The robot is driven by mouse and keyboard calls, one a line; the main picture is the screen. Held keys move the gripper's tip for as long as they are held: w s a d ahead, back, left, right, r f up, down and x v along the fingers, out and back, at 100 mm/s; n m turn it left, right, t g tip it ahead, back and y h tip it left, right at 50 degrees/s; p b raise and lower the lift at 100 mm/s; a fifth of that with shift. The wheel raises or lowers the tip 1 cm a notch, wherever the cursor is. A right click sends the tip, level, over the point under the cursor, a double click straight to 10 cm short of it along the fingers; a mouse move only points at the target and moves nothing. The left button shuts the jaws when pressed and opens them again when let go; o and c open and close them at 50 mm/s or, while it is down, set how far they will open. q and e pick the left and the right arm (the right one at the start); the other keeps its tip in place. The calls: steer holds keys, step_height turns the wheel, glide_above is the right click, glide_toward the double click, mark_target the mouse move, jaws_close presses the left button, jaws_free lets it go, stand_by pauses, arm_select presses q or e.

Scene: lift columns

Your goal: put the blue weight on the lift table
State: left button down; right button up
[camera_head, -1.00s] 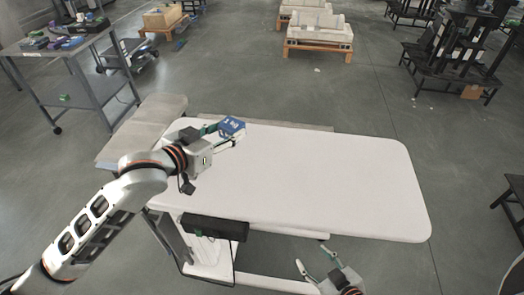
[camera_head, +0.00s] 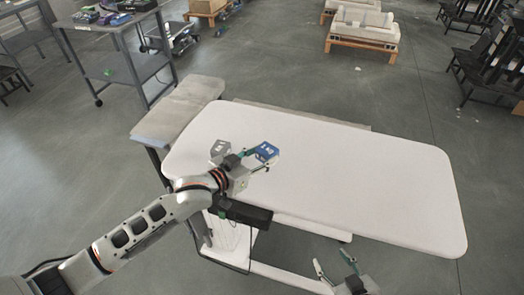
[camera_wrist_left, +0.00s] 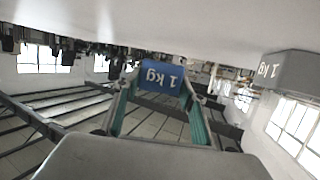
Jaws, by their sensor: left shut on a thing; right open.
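The blue weight (camera_head: 265,152), marked 1 kg, is over the left part of the white lift table (camera_head: 370,190) in the head view. My left gripper (camera_head: 262,159) is shut on it. The left wrist view shows the blue weight (camera_wrist_left: 162,77) between the two green-lined fingers, close to the white tabletop (camera_wrist_left: 200,25), which appears at the top. I cannot tell whether it touches the top. A grey weight (camera_head: 220,148) stands on the table left of the blue one; it also shows at the right of the wrist view (camera_wrist_left: 292,70). My right gripper (camera_head: 329,259) is open and empty near the table's front edge.
The table's middle and right are bare. A grey padded section (camera_head: 180,110) adjoins its left end. A black box (camera_head: 240,213) sits under the front edge. A metal cart (camera_head: 125,60) stands back left; a pallet with light blocks (camera_head: 362,35) stands behind.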

mark_target(263, 163)
arm_select(q)
steer(key=shift+d+f+b, duration=0.1)
steer(key=shift+f+b, duration=0.25)
steer(key=shift+f, duration=1.4)
steer(key=c, duration=1.2)
jaws_free()
steer(key=shift+f, duration=0.25)
steer(key=p+v, duration=0.1)
steer(key=v, duration=1)
steer(key=shift+w, duration=0.1)
steer(key=shift+s+a+r, duration=0.3)
steer(key=shift+s+a, duration=0.1)
steer(key=shift+s, duration=0.1)
